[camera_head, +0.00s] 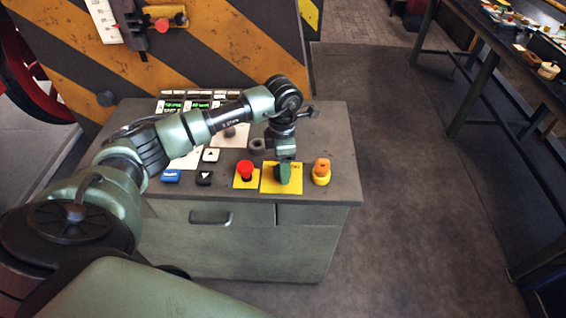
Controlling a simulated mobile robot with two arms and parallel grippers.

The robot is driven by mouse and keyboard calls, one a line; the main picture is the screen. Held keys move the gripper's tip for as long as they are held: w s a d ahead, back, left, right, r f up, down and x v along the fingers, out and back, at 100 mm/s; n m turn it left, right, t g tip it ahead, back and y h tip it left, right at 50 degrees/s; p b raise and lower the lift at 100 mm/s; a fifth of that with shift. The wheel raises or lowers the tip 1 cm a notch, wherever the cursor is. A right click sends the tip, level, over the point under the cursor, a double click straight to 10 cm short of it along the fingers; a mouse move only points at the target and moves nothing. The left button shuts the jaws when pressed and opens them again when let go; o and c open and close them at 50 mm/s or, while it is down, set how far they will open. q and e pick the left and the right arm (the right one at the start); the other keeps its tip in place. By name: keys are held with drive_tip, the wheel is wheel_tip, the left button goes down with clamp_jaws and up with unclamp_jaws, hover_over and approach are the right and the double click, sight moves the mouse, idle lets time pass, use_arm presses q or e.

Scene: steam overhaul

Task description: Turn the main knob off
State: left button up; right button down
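A dark green knob (283,174) stands on a yellow plate (268,187) near the front edge of the control cabinet top. I take it for the main knob. My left gripper (285,158) points down right above the knob, at or touching its top. The fingers are too small to tell whether they are open or closed on it. The knob's upper part is partly hidden by the gripper. My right gripper is not in view.
A red button (245,169) is left of the knob, and an orange-and-yellow knob (321,172) is right of it. Blue (170,176), black and white buttons sit further left. A striped panel (200,45) stands behind the cabinet (330,125). Floor to the right is clear up to a workbench (505,55).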

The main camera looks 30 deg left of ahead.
use_arm(q)
drive_tip(key=shift+s+f, duration=0.1)
drive_tip(key=shift+f, duration=0.2)
drive_tip(key=c, duration=1.4)
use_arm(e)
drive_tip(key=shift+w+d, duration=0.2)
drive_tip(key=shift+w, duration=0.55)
use_arm(q)
drive_tip(key=shift+n, duration=0.3)
drive_tip(key=n+b, duration=0.1)
drive_tip(key=n, duration=0.1)
drive_tip(key=shift+n+b, duration=0.3)
drive_tip(key=shift+b, duration=0.1)
drive_tip(key=n+b, duration=0.1)
drive_tip(key=n, duration=0.4)
drive_tip(key=shift+n+b, duration=0.3)
drive_tip(key=shift+b, duration=0.05)
drive_tip(key=n+b, duration=0.1)
drive_tip(key=n, duration=0.3)
drive_tip(key=shift+a, duration=0.1)
drive_tip(key=n, duration=0.5)
drive_tip(key=shift+r, duration=0.15)
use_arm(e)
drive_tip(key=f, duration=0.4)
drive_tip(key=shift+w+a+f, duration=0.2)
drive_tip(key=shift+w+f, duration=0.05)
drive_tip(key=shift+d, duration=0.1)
